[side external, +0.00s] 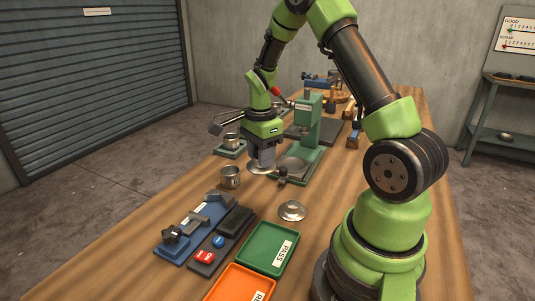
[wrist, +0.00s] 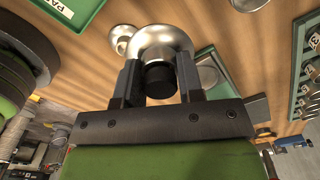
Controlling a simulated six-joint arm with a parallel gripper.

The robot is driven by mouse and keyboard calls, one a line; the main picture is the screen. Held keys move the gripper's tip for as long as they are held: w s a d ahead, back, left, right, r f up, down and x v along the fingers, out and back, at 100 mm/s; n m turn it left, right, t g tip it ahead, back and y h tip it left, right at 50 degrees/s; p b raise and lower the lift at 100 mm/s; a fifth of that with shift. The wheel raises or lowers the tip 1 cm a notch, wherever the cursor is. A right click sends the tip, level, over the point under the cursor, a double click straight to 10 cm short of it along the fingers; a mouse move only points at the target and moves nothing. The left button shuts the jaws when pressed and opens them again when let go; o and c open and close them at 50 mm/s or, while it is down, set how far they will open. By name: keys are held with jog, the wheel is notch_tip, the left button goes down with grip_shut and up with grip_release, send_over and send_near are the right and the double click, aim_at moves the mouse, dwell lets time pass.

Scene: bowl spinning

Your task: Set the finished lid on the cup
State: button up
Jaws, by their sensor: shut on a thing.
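My gripper (side external: 261,158) is shut on a silver domed lid (side external: 258,168), held above the table. In the wrist view the lid (wrist: 165,44) shows between and beyond the fingertips, with a black knob-like part between the jaws. The open metal cup (side external: 230,178) stands upright on the table, left of the gripper in the side view and apart from the lid. A second silver lid (side external: 292,210) lies on the table to the right; it also shows in the wrist view (wrist: 122,38).
The green PASS tray (side external: 292,245) and an orange tray (side external: 264,286) lie in front. A blue fixture (side external: 181,244) and a dark panel with red and blue buttons (side external: 205,257) are at front left. A green press (side external: 308,123) stands close behind the gripper.

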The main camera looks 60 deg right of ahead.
jog(key=shift+w+a+r, duration=0.2)
jog(key=shift+w+a, duration=0.1)
jog(key=shift+a, duration=0.05)
jog(key=n, duration=0.1)
jog(key=w+d+n, duration=0.1)
jog(key=n, duration=0.1)
jog(key=w+n, duration=0.1)
jog(key=n, duration=0.1)
jog(key=shift+w+d, duration=0.2)
jog(key=shift+w, duration=0.05)
jog(key=w+d+r+n, duration=0.3)
jog(key=w+n, duration=0.5)
jog(key=n, duration=0.5)
notch_tip(320, 180, down, 7)
jog(key=shift+w+a, duration=0.2)
jog(key=shift+f, duration=1.4)
dwell(0.8)
jog(key=o, duration=1.1)
jog(key=shift+o, duration=0.2)
